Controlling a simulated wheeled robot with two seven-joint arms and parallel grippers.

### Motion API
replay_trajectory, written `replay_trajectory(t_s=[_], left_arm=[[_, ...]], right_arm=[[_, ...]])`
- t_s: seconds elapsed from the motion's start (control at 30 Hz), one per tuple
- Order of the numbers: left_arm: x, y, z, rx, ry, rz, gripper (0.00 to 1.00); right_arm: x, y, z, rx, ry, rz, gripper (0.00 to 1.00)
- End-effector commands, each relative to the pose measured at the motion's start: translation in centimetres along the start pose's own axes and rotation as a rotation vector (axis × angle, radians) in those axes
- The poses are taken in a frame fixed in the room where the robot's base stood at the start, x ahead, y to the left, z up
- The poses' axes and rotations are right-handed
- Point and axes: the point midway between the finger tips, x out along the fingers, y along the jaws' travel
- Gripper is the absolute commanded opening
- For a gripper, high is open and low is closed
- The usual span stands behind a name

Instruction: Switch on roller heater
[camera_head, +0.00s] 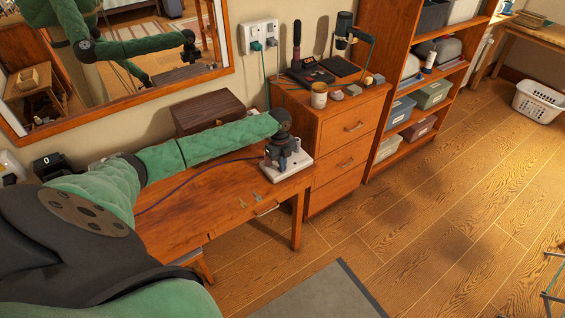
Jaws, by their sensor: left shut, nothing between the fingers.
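A small device with a white base (298,168), which looks like the roller heater, sits at the right end of the wooden desk (215,210). A dark cord runs from it to the left across the desk. My left arm reaches over the desk from the left, and my left gripper (283,157) points down over the device. The gripper is shut with nothing held and hides much of the device's top. I cannot tell whether its fingertips touch it. No switch or light on the device can be made out. My right gripper is not in view.
A brown box (207,112) stands at the back of the desk. Right of the desk, a drawer cabinet (345,160) holds a jar (319,95) and styling tools. A mirror (110,55) hangs behind, reflecting my arm. The wooden floor right is mostly clear up to a white basket (538,103).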

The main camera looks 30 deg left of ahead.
Motion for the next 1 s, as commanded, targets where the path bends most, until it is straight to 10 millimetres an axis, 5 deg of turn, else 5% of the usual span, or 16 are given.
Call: replay_trajectory(t_s=[1.0], left_arm=[[1.2,0.1,0.3,0.000,0.002,0.005,0.00]], right_arm=[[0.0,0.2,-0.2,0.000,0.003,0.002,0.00]])
